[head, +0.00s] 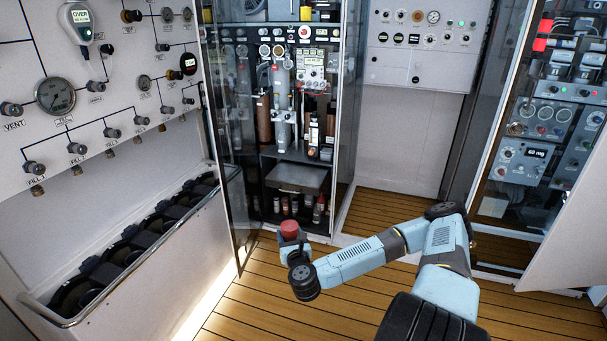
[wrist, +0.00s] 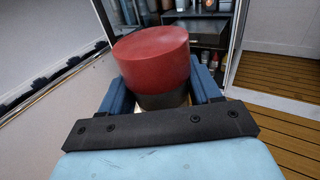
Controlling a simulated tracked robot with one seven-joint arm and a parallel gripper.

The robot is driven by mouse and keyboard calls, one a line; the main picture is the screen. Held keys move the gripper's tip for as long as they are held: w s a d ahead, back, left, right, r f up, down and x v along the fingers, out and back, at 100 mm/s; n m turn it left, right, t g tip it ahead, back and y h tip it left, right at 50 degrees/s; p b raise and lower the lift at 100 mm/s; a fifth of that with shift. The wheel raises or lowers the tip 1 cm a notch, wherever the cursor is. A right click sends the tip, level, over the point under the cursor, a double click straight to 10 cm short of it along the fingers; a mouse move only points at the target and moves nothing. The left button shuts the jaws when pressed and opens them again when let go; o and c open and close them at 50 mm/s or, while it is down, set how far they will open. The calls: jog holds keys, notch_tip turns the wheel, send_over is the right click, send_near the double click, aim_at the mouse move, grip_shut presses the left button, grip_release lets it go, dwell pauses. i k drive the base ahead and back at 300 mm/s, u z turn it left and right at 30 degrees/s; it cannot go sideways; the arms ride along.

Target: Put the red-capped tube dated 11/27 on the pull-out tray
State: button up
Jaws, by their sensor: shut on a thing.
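A red-capped tube (wrist: 152,60) stands between the two blue fingers of my gripper (wrist: 165,90) in the wrist view. My gripper is shut on it. Its red cap also shows in the head view (head: 290,229), at the end of my arm, in front of the open cabinet. No date can be read on the tube, and its body is mostly hidden. The pull-out tray (head: 297,178) is a grey, flat surface at the lower middle of the cabinet. It also shows in the wrist view (wrist: 194,33), beyond the red cap. The tube is apart from the tray.
Several bottles and tubes (head: 306,207) stand on the shelf below the tray. The cabinet's glass door (head: 233,150) stands open at the left. A wall panel with valves (head: 90,90) and a railed trough (head: 140,245) line the left side. The wooden floor (head: 380,215) is clear at the right.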

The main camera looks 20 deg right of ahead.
aim_at(306, 177)
jog(key=u, duration=0.35)
jog(key=i, duration=1.7)
jog(key=z, duration=0.35)
